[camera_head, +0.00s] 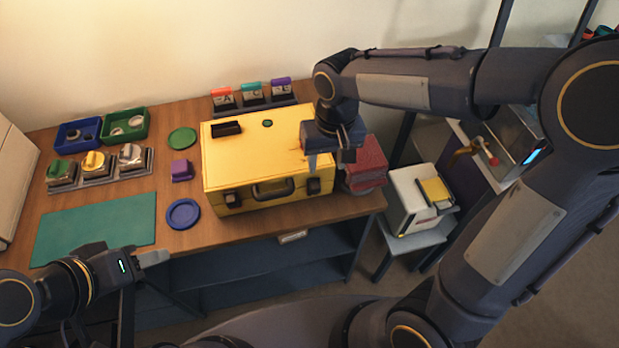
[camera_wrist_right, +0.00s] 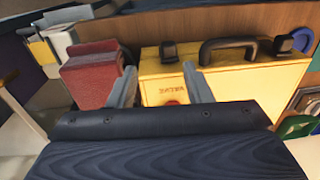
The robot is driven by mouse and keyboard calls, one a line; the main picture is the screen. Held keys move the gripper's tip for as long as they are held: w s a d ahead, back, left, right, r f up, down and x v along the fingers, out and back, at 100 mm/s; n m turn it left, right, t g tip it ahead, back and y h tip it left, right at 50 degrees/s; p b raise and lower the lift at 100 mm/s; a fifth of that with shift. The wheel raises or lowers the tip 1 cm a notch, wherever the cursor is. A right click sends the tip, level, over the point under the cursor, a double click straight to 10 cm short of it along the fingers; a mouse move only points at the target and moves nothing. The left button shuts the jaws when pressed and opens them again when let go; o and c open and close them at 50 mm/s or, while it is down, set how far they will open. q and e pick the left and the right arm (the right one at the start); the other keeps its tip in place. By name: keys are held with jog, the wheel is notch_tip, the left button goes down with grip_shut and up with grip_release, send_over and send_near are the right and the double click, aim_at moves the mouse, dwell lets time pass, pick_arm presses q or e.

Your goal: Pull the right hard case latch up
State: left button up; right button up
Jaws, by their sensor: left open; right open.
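The yellow hard case (camera_head: 240,158) stands closed on the table, its dark handle (camera_head: 273,190) on the front face. The right latch (camera_head: 314,186) is a small dark block near the case's front right corner; the left latch (camera_head: 232,200) is left of the handle. My right gripper (camera_head: 332,160) is open and empty above the case's right end, fingers pointing down. In the right wrist view, the right latch (camera_wrist_right: 168,50) appears between the open fingers, beyond their tips; no contact shows. My left gripper (camera_head: 155,258) is open and empty by the table's front left edge.
A red object (camera_head: 365,165) stands close to the case's right side. A purple block (camera_head: 181,171) and blue disc (camera_head: 183,214) lie to the left, with a green mat (camera_head: 95,228) further left. Bins and trays stand at the back left.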

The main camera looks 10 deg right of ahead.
aim_at(315, 185)
jog(key=shift+w+a+f+h, duration=0.2)
jog(key=shift+w+a+f, duration=0.1)
jog(key=shift+a, duration=0.2)
jog(key=shift+w+a+f+h, duration=0.2)
jog(key=shift+w+a+f, duration=0.1)
jog(key=shift+a, duration=0.2)
notch_tip(315, 185, down, 8)
jog(key=shift+r+p, duration=0.1)
jog(key=shift+p, duration=0.3)
grip_shut()
